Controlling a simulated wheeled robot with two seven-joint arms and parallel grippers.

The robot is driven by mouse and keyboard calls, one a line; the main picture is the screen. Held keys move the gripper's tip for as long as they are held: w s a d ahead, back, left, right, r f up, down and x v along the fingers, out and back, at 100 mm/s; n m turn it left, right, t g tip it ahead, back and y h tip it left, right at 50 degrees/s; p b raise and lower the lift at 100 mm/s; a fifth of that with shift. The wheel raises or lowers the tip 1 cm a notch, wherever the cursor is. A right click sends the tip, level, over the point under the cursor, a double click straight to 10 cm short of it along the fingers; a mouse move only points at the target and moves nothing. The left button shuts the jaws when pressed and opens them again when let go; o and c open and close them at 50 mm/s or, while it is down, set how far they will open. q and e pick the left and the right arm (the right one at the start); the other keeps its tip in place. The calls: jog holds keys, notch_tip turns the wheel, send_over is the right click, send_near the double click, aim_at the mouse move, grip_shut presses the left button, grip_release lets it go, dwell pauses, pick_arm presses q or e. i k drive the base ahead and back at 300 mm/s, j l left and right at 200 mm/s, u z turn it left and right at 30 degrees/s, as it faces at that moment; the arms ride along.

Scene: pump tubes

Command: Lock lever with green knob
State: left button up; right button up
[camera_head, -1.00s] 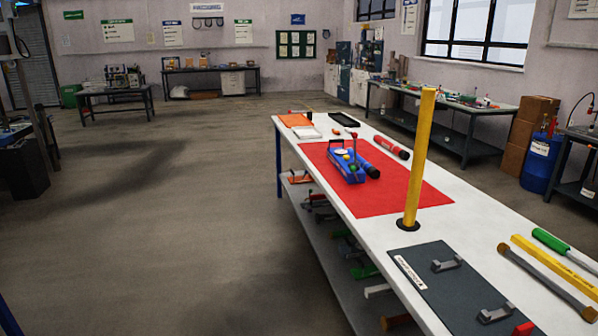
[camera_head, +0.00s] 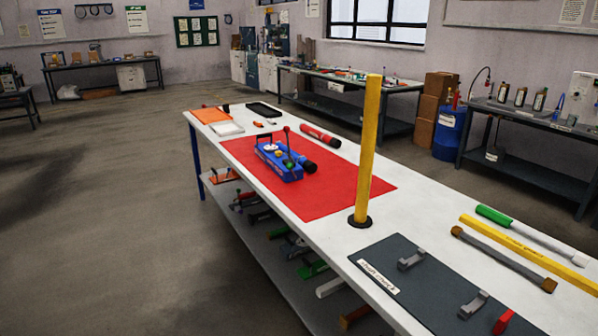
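The blue pump (camera_head: 278,160) sits on the red mat (camera_head: 345,186) on the long white workbench. It carries a black handle at its left end and a thin upright lever with a small red top (camera_head: 287,130). A black cylindrical part shows at the pump's right end. Whether the lever with the green knob is locked is too small to tell. Neither of my grippers is in view.
A yellow post (camera_head: 367,150) stands upright on the bench right of the mat. A dark panel (camera_head: 440,285) with metal brackets lies nearer. A red cylinder (camera_head: 320,135) lies behind the pump. A green-handled tool (camera_head: 494,215) and a yellow bar (camera_head: 525,252) lie at right. Floor left is clear.

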aim_at(289, 166)
jog(key=i+j, duration=0.2)
jog(key=j, duration=0.2)
jog(key=i+j+z, duration=0.1)
jog(key=i+j, duration=0.15)
jog(key=j, duration=0.2)
jog(key=i+j, duration=0.2)
jog(key=j, duration=0.2)
jog(key=i+j+z, duration=0.1)
jog(key=j, duration=0.35)
jog(key=i+j, duration=0.3)
jog(key=j, duration=0.15)
jog(key=i+j, duration=0.2)
jog(key=j, duration=0.2)
jog(key=i+j+z, duration=0.1)
jog(key=j, duration=0.35)
jog(key=i+j, duration=0.25)
jog(key=j, duration=0.2)
jog(key=z, duration=0.05)
